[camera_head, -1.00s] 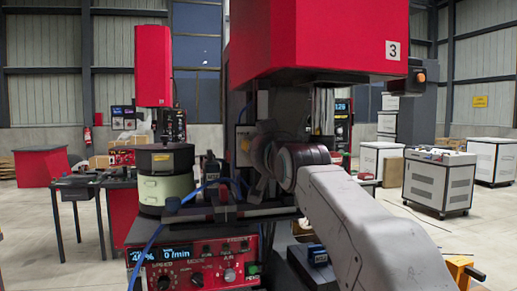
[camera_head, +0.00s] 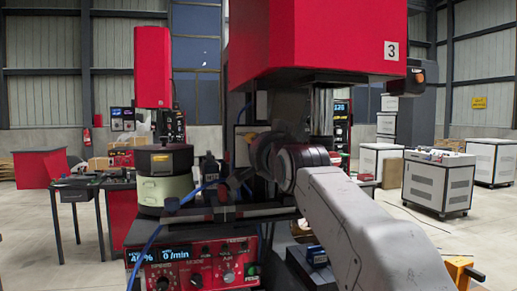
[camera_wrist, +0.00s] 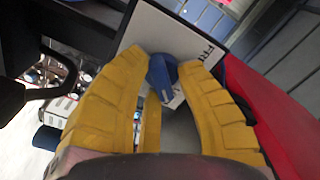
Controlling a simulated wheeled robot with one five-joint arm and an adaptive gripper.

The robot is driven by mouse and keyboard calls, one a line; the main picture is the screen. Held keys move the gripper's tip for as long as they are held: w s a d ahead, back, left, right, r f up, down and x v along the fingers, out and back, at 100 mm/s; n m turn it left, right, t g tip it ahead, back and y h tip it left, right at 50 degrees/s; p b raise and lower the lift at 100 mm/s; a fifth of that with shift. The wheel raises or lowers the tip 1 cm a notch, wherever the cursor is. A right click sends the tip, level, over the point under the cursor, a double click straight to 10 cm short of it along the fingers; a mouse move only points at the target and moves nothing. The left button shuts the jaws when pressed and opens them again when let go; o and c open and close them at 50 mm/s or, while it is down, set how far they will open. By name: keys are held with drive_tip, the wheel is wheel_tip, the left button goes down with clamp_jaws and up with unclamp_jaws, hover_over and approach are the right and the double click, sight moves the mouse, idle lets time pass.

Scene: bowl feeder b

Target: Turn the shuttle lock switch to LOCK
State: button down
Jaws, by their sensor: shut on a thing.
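The switch shows in the wrist view as a blue knob (camera_wrist: 162,76) in front of a white label plate (camera_wrist: 182,28). The plate carries dark lettering, partly covered by the right finger, so I cannot read which position the knob points to. In the head view my gripper (camera_head: 262,150) is at the dark column of the station, mostly hidden behind my wrist, and the knob cannot be seen there.
A red control panel (camera_head: 195,272) with a lit display sits below left of my gripper. A pale green bowl feeder (camera_head: 165,188) stands left. A red housing (camera_head: 318,40) marked 3 hangs above my arm. A white cabinet (camera_head: 438,183) stands right, with open floor around it.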

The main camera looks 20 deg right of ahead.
drive_tip(key=shift+w+f, duration=0.15)
drive_tip(key=shift+f, duration=0.35)
drive_tip(key=c, duration=1.1)
unclamp_jaws()
drive_tip(key=shift+r, duration=0.15)
drive_tip(key=shift+o, duration=0.2)
drive_tip(key=shift+r, duration=0.15)
drive_tip(key=shift+s, duration=0.45)
drive_tip(key=s, duration=1.1)
drive_tip(key=shift+s, duration=0.1)
